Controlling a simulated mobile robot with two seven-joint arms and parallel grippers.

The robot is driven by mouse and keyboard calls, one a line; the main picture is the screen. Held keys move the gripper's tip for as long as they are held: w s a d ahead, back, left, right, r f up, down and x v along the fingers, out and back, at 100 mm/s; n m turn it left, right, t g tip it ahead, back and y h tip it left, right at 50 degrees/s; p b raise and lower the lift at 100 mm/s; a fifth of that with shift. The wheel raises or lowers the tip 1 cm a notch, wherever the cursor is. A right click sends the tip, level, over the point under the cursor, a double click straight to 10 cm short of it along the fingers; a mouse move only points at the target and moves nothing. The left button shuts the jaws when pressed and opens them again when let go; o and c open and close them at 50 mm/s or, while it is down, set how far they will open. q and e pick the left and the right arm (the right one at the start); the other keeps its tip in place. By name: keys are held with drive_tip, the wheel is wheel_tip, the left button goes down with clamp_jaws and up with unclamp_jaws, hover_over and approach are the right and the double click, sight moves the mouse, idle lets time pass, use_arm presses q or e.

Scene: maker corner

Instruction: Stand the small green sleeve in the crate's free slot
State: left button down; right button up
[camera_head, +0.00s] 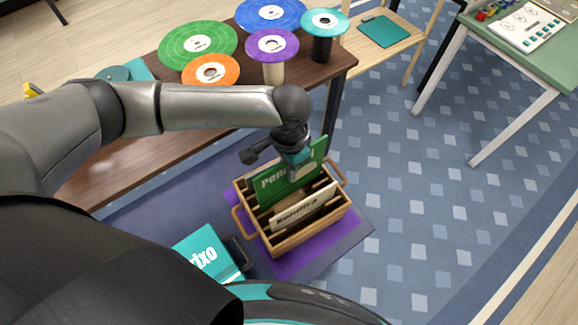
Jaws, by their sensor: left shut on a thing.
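The green sleeve (272,183) with pale lettering stands upright at the back part of the wooden crate (299,237). Its lower edge is hidden behind the crate's dividers, so I cannot tell whether it rests on the bottom. My left gripper (299,158) comes down from above and is shut on the sleeve's upper part, covering some of it. A cream sleeve (304,207) with dark lettering stands nearer the front of the crate. Slots between the dividers show dark gaps.
A brown table (322,74) behind carries several coloured discs, some on stands. A chair and a green table stand at the right.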

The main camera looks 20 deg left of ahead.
use_arm(q)
drive_tip(key=shift+f, duration=0.3)
drive_tip(key=c, duration=1)
unclamp_jaws()
drive_tip(key=shift+r, duration=0.1)
wheel_tip(320, 180, up, 13)
drive_tip(key=shift+p, duration=0.75)
